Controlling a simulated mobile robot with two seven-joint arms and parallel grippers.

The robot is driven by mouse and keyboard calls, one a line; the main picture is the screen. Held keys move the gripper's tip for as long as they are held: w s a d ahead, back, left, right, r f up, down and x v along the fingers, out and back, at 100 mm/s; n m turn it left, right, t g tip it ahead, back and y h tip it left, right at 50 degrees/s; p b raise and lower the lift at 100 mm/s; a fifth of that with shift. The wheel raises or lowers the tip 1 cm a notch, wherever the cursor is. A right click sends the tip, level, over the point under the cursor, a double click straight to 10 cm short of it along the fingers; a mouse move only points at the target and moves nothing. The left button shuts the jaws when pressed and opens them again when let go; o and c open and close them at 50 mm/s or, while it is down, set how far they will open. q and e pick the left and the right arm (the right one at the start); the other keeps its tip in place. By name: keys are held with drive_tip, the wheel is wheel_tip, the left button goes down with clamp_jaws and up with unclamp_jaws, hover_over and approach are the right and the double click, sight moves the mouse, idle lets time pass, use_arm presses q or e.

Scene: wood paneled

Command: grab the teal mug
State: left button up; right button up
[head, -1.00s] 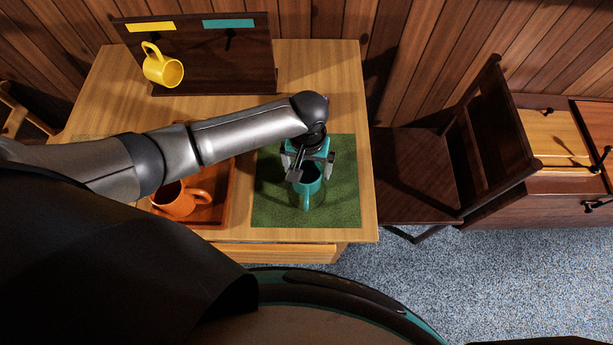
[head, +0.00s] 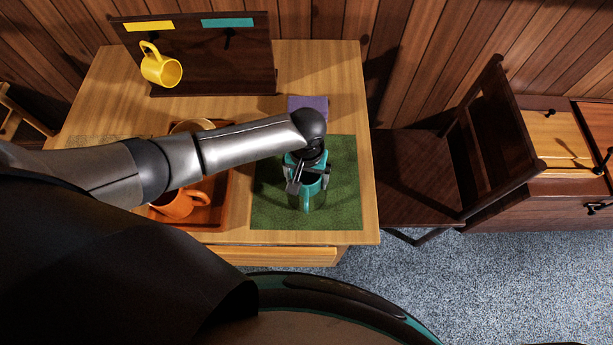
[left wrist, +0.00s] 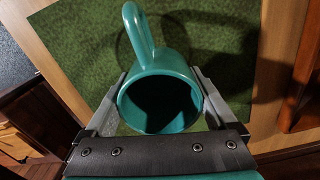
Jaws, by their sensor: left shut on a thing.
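The teal mug (head: 308,197) is over the green mat (head: 342,208) at the right front of the table. In the left wrist view the mug (left wrist: 160,95) sits between the two fingers, its dark opening facing the camera and its handle pointing up in the picture. My left gripper (head: 309,181) reaches in from the left and is shut on the mug near its rim. Its fingers also show in the left wrist view (left wrist: 160,106), one on each side of the mug. I cannot tell whether the mug's base touches the mat. My right gripper is not in view.
An orange mug (head: 178,203) is on an orange-brown tray (head: 215,215), partly under my left arm. A yellow mug (head: 160,68) hangs on the dark rack (head: 200,75) below a yellow label; the peg below the teal label (head: 228,22) is bare. A purple item (head: 308,104) lies behind the mat. A dark chair (head: 430,170) stands at right.

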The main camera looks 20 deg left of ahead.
use_arm(q)
drive_tip(key=c, duration=0.4)
drive_tip(key=shift+r, duration=0.1)
